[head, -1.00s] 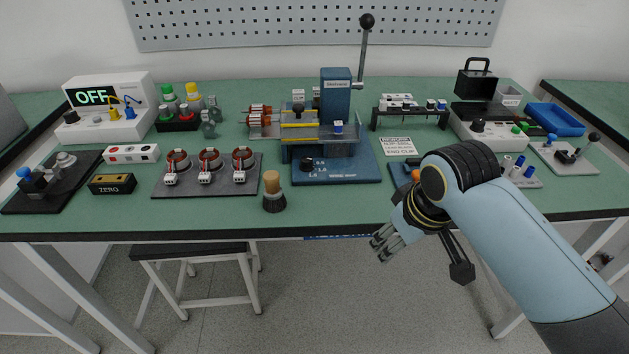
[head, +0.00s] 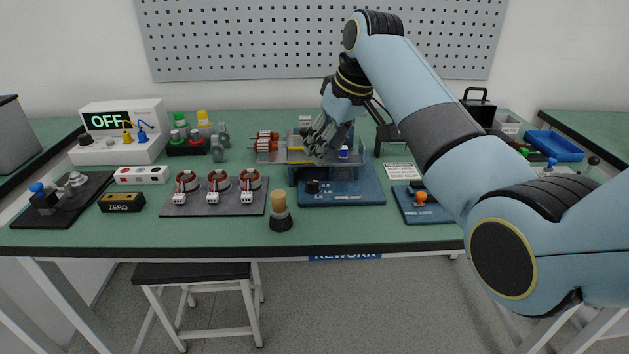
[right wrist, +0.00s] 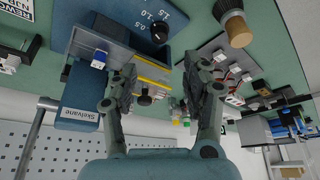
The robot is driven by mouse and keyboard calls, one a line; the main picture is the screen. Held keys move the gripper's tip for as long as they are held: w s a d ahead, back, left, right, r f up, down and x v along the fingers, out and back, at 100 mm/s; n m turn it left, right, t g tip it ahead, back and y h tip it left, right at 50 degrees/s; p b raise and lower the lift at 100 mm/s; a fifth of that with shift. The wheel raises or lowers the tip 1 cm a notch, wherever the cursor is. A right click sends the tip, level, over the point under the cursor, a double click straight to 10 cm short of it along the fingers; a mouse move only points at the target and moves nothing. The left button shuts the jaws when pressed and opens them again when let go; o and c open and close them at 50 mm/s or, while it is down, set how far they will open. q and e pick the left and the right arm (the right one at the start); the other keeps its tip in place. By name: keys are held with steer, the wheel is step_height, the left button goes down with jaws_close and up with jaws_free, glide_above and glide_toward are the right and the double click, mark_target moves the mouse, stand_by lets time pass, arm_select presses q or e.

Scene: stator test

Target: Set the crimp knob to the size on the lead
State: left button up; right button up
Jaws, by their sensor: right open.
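The black crimp knob (head: 312,187) sits on the front of the press's blue base (head: 350,195). In the right wrist view the knob (right wrist: 160,32) stands beside white marks 0.5, 1.0 and 1.5; I cannot tell which it points to. My right gripper (head: 318,146) is open and empty, above the press, behind and higher than the knob. In the right wrist view its fingers (right wrist: 163,78) are spread wide. The stators (head: 219,180) with white connectors lie on a grey plate to the left. No size on a lead is readable. My left gripper is out of view.
A wooden-handled brush (head: 280,212) stands just left of the blue base, near the bench's front edge. A blue plate with an orange knob (head: 421,198) lies to the right. The black ZERO box (head: 122,202) is at the left. My right arm hides part of the press and the right side.

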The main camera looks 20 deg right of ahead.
mark_target(313, 181)
steer(key=b+x, duration=0.2)
steer(key=x, duration=0.8)
steer(key=shift+w+f, duration=0.1)
steer(key=shift+f, duration=0.2)
steer(key=shift+c, duration=0.3)
jaws_close()
